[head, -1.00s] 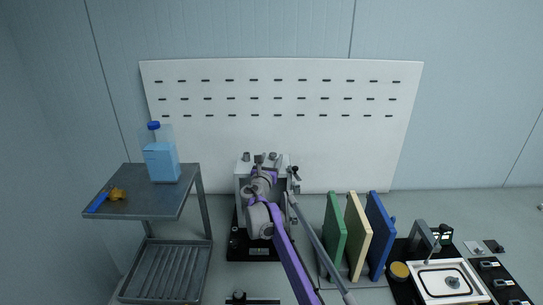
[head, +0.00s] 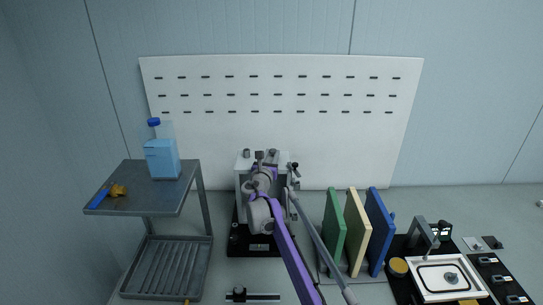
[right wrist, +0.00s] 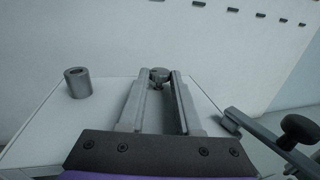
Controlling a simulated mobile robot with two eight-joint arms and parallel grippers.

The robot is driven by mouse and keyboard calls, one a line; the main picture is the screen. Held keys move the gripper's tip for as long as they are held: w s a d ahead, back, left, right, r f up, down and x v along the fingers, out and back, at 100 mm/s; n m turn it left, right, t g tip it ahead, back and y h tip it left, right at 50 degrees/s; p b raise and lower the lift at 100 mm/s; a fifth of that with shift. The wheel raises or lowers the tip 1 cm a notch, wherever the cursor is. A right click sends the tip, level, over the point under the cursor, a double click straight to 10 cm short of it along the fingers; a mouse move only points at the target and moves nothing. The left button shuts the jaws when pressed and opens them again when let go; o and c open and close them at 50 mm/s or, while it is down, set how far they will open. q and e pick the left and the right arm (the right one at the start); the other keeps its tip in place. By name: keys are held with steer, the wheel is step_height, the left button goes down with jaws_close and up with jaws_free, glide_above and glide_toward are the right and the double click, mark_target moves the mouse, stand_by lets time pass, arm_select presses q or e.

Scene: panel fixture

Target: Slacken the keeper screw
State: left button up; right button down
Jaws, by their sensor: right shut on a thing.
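The fixture is a pale box-like block (head: 241,163) standing before the white slotted panel. In the right wrist view a small grey screw head (right wrist: 160,74), which looks like the keeper screw, stands at the far side of the block's pale top (right wrist: 40,125). My right gripper (right wrist: 160,80) is shut on it, with the fingertips on either side of the head. In the head view my right gripper (head: 266,157) is over the block, and my arm hides much of the block's front. My left gripper is not in view.
A grey metal cylinder (right wrist: 77,83) stands on the block's top left. A bar with a dark knob (right wrist: 299,129) is at the right. Green (head: 333,228), cream (head: 357,232) and blue (head: 379,230) boards stand to the right. A cart (head: 140,192) with a blue bottle (head: 162,158) is left.

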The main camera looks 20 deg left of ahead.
mark_target(294, 168)
steer(key=shift+d+r+n+y, duration=0.25)
steer(key=shift+n+y, duration=0.25)
steer(key=shift+y, duration=0.3)
steer(key=y+p, duration=0.1)
steer(key=n+y+p, duration=0.1)
steer(key=shift+w+r+n+g+y, duration=0.15)
steer(key=shift+r+n+g+y, duration=0.1)
steer(key=shift+n+g+y, duration=0.05)
steer(key=shift+d+f+p, duration=0.15)
steer(key=shift+f+p, duration=0.15)
steer(key=shift+p, duration=0.15)
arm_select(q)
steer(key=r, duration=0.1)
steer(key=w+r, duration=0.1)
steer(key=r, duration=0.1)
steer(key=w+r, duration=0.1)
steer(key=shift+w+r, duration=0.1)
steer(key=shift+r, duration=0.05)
arm_select(e)
steer(key=shift+f, duration=0.15)
steer(key=c, duration=0.6)
jaws_free()
